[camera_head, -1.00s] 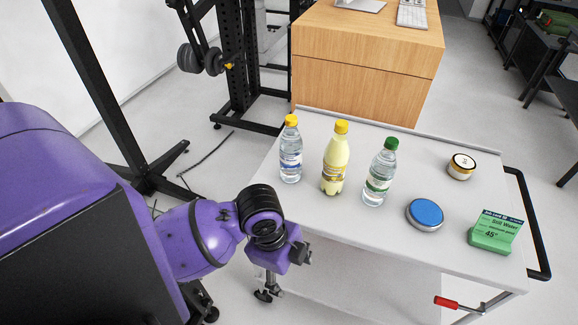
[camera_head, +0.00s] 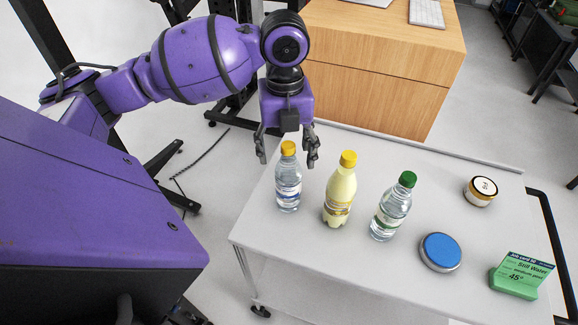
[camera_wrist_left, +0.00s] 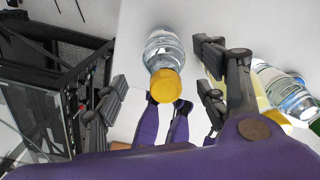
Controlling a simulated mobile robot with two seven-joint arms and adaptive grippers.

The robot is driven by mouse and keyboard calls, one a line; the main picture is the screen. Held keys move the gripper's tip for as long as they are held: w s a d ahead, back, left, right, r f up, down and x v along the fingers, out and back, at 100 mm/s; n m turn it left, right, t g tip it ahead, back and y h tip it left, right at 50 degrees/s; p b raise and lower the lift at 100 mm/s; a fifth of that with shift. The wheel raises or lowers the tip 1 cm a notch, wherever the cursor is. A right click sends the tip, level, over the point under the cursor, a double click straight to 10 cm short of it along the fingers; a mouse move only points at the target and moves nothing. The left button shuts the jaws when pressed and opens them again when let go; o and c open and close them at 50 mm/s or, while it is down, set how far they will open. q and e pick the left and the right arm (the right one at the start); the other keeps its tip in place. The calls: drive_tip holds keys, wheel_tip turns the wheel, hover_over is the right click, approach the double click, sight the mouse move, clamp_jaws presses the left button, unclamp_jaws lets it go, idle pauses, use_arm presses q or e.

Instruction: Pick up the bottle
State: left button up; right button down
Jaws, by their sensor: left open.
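Three bottles stand upright in a row on the white table. The leftmost is a clear water bottle (camera_head: 288,184) with a yellow cap. Beside it is a pale yellow bottle (camera_head: 340,192) with a yellow cap, then a clear bottle (camera_head: 391,212) with a green cap. My left gripper (camera_head: 287,160) is open and empty at the leftmost bottle, its fingers on either side of the cap in the head view. In the left wrist view the yellow-capped water bottle (camera_wrist_left: 163,55) lies between the two open fingers, not gripped. My right gripper is not in view.
The white table (camera_head: 300,250) also holds a small round tin (camera_head: 480,191), a blue-lidded tin (camera_head: 440,251) and a green sign (camera_head: 521,275). A wooden desk (camera_head: 385,70) stands behind. Black rack posts are at the left. The table's front left is clear.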

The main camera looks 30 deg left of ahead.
sight(287, 172)
use_arm(q)
drive_tip(key=shift+w+a+f, duration=0.15)
drive_tip(key=shift+w+a, duration=0.05)
drive_tip(key=shift+w, duration=0.05)
drive_tip(key=shift+f, duration=0.3)
drive_tip(key=f, duration=0.2)
drive_tip(key=shift+s+d+f, duration=0.3)
drive_tip(key=f, duration=0.3)
drive_tip(key=shift+w+f, duration=0.2)
drive_tip(key=shift+f, duration=0.3)
drive_tip(key=c, duration=1)
clamp_jaws()
drive_tip(key=shift+a+r, duration=0.1)
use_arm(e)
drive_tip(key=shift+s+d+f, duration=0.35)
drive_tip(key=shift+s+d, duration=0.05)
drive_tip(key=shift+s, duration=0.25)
